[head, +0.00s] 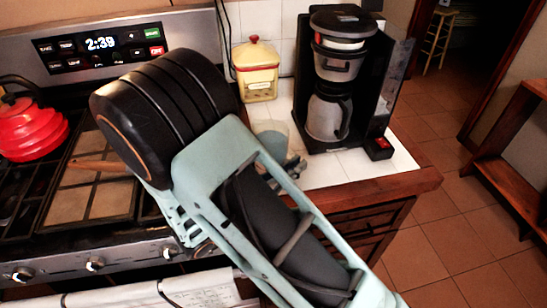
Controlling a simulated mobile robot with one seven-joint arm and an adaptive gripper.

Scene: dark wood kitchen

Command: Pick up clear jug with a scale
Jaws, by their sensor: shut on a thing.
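The clear jug (268,128) is a bluish, see-through vessel on or just above the white tiled counter, left of the coffee maker. My arm hides its lower part, and no scale marks can be made out. My gripper (291,164) shows only as a small grey part at the jug's lower right, beside my arm. It is shut on the jug, though the finger contact is mostly hidden. I cannot tell whether the jug is lifted off the counter.
A black coffee maker (345,85) with a steel carafe stands close to the jug's right. A yellow canister (256,75) with a red lid stands behind. A red kettle (30,128) sits on the stove (60,215) at left. The counter's wooden edge (385,190) is in front.

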